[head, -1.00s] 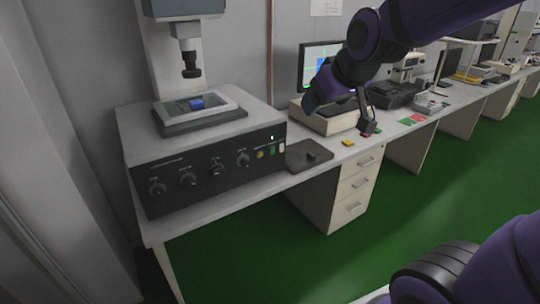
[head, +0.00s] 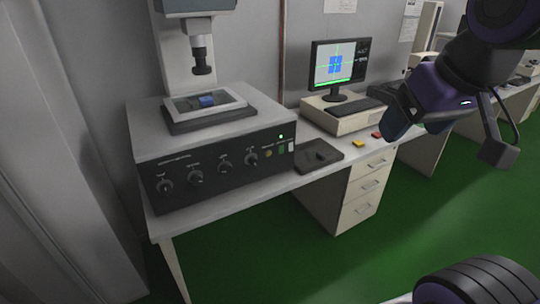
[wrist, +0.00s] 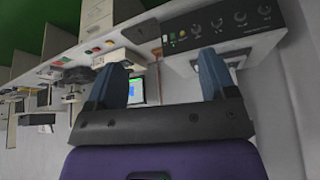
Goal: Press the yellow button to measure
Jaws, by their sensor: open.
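A small round yellow button (head: 268,154) sits at the right end of the dark front panel (head: 215,172) of the measuring machine, right of several knobs. Beside it are a green strip and a white one. The yellow button also shows in the wrist view (wrist: 182,34), beyond my fingers. My gripper (head: 398,122) is to the right in the head view, over the desk's front side, well apart from the panel. In the wrist view my gripper (wrist: 162,72) has its two blue fingers spread, with nothing between them.
A yellow block (head: 359,143) and a red one (head: 376,134) lie on the desk. A dark pad (head: 318,156) lies right of the machine. A monitor (head: 340,62) and keyboard (head: 356,108) stand behind. Green floor (head: 270,250) is open in front.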

